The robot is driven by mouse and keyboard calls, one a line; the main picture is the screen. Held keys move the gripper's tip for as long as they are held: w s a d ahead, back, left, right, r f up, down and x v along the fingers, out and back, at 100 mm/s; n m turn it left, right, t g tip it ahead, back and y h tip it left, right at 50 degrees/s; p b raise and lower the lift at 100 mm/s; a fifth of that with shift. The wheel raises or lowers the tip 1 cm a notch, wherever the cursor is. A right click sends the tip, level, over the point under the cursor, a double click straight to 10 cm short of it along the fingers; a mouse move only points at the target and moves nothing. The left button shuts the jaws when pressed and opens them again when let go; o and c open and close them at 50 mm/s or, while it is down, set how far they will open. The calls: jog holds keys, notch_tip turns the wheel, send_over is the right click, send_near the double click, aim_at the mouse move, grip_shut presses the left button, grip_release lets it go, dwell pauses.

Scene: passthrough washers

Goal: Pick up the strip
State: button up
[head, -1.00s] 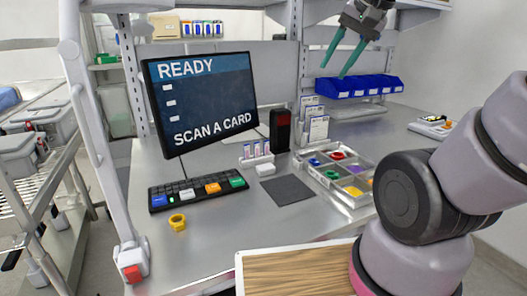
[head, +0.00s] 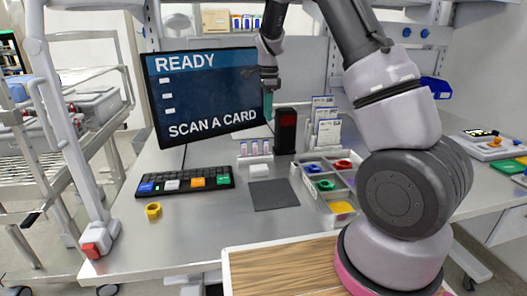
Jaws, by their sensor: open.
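No object is clearly marked as the strip. A short row of white pieces with purple and pink labels (head: 255,152) stands on the bench below the monitor, and it may be the strip. My gripper (head: 268,102) has green fingers and points down in front of the monitor's right edge, above and slightly right of that row. It is open, with nothing visible between its fingers. The fingers are seen nearly edge-on, so their gap is hard to make out.
A black reader with a red window (head: 286,130) stands right of the row. A white block (head: 259,171) and a dark mat (head: 273,196) lie in front. A sorting tray (head: 345,220), card holder (head: 325,115), keyboard (head: 170,182) and yellow ring (head: 153,211) are nearby. The monitor (head: 205,95) stands behind.

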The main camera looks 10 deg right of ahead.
aim_at(266, 141)
jog(key=f, duration=1.1)
jog(key=shift+a+f, duration=0.3)
grip_shut()
